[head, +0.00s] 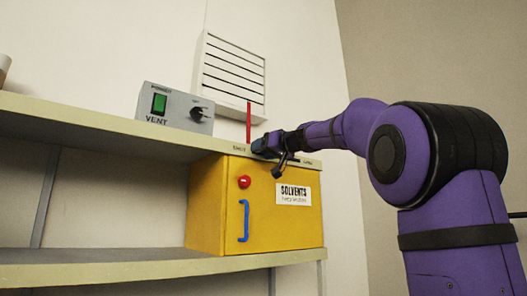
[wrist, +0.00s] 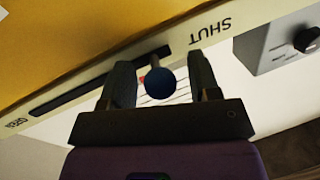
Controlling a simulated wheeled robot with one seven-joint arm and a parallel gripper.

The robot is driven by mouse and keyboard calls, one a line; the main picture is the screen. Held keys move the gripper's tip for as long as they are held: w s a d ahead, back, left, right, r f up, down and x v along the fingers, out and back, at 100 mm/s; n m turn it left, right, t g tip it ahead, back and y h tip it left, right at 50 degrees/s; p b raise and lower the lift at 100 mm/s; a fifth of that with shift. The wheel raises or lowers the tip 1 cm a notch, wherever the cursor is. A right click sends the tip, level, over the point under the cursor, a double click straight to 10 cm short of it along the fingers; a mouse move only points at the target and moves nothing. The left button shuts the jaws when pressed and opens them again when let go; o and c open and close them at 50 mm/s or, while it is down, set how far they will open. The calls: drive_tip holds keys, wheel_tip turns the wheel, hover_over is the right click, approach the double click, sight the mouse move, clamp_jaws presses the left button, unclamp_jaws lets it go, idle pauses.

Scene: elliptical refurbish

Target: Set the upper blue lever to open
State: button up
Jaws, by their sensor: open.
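The upper blue lever's round dark blue knob (wrist: 160,85) shows in the wrist view on a short grey stem. The stem stands in a dark slot (wrist: 90,88) in the shelf edge, near the end marked SHUT (wrist: 211,32). The other slot end carries the OPEN label (wrist: 16,124). My gripper (wrist: 160,82) is open, with one finger on each side of the knob; I cannot tell whether either finger touches it. In the head view my gripper (head: 272,148) is at the upper shelf's edge and hides most of the lever.
Below the shelf (head: 100,124) stands a yellow SOLVENTS cabinet (head: 213,205) with a blue handle (head: 243,221) and red button (head: 244,182). A grey VENT box (head: 176,107) stands on top. A red upright strip (head: 249,122) rises behind my gripper, before a slatted wall grille (head: 232,75).

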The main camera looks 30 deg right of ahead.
clamp_jaws()
drive_tip(key=d, duration=1.8)
drive_tip(key=shift+w+d, duration=0.1)
drive_tip(key=shift+w, duration=0.2)
drive_tip(key=shift+d, duration=0.1)
unclamp_jaws()
drive_tip(key=shift+d, duration=0.15)
drive_tip(key=shift+s, duration=0.1)
drive_tip(key=v, duration=1)
drive_tip(key=shift+s, duration=0.3)
